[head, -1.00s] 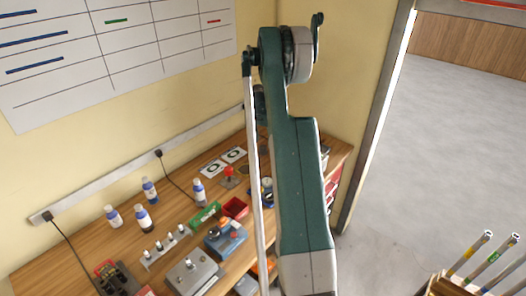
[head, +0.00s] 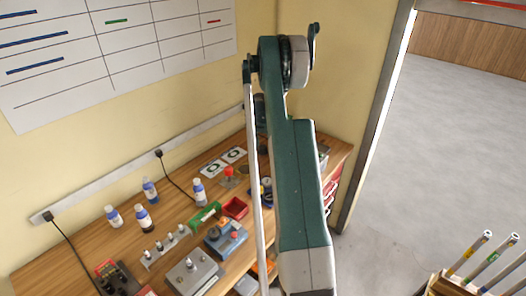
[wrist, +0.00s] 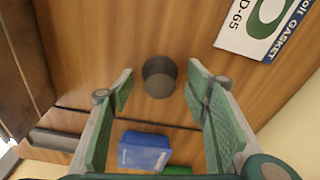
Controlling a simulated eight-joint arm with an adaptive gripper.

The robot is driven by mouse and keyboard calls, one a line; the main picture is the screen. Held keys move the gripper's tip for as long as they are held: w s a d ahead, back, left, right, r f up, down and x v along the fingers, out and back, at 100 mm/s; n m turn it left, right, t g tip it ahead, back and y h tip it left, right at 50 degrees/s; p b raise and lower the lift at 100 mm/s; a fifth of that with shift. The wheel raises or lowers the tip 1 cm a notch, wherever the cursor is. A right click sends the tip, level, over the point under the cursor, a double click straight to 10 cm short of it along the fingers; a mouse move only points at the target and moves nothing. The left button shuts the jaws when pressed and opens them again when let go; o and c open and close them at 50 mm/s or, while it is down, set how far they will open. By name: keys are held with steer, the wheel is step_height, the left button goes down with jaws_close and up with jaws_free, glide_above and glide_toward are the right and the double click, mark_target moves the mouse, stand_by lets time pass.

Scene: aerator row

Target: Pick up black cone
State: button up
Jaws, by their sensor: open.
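The black cone (wrist: 159,77) stands on the wooden bench top in the wrist view, seen from above as a dark round shape. My gripper (wrist: 160,82) is open, with one green-padded finger to the left of the cone and one to the right. The cone lies in line with the gap between the fingertips, and neither finger appears to touch it. How high the fingertips are above the bench is hard to tell. In the head view my arm hides the gripper and the cone.
A blue box (wrist: 144,150) lies between the fingers' bases in the wrist view. A gasket card (wrist: 246,37) lies at upper right. In the head view, the bench holds several bottles (head: 145,217), a red tray (head: 236,207) and a blue device (head: 225,238). A yellow wall (head: 190,110) stands behind.

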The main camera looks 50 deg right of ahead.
mark_target(263, 146)
steer(key=shift+c, duration=0.3)
steer(key=c, duration=0.9)
steer(key=shift+r, duration=0.1)
steer(key=shift+r, duration=4.95)
